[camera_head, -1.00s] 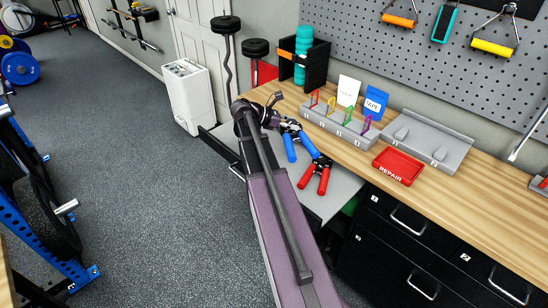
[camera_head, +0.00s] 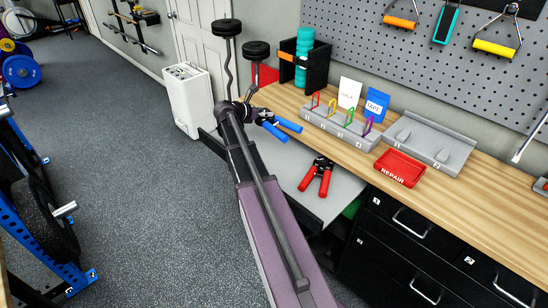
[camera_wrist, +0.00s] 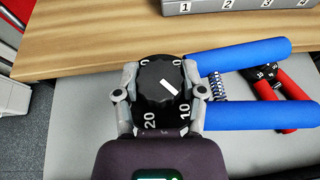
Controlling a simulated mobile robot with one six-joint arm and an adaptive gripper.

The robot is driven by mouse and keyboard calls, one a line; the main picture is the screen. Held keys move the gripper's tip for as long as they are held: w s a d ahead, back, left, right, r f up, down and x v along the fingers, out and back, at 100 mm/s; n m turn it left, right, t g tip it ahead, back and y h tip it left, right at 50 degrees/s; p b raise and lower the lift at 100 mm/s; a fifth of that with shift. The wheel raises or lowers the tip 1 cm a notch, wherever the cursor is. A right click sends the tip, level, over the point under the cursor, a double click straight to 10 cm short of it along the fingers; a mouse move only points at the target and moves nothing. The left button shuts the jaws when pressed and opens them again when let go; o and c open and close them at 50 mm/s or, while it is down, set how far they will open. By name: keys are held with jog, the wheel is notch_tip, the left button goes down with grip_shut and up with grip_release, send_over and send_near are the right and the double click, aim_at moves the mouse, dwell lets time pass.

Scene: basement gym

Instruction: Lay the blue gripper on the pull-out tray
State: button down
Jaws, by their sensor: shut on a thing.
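My gripper (camera_wrist: 160,92) is shut on the black dial head of the blue gripper (camera_wrist: 245,56), with one finger on each side of the dial. Its two blue handles point right in the wrist view. In the head view the blue gripper (camera_head: 282,127) shows at the end of my arm, its handles across the line of the bench edge, seemingly raised above the tray. The grey pull-out tray (camera_head: 342,186) is extended below the bench top; it also fills the lower wrist view (camera_wrist: 75,130). Part of it is hidden by my arm in the head view.
A red-handled gripper (camera_head: 316,177) lies on the tray, right of the blue one. On the bench stand a numbered grey rack (camera_head: 340,130), a red REPAIR tray (camera_head: 400,167) and a grey two-place holder (camera_head: 430,142). The tray's middle looks bare.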

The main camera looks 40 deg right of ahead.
jog(key=shift+f, duration=0.15)
notch_tip(320, 180, down, 14)
jog(key=b, duration=1.3)
jog(key=shift+r+b, duration=0.2)
jog(key=shift+b, duration=0.2)
jog(key=shift+d, duration=0.15)
jog(key=shift+d, duration=0.35)
jog(key=d, duration=0.3)
jog(key=shift+d, duration=0.25)
jog(key=shift+a+f+b, duration=0.15)
jog(key=shift+f+b, duration=0.3)
jog(key=shift+a+f, duration=0.1)
jog(key=shift+f, duration=0.05)
jog(key=shift+f, duration=0.1)
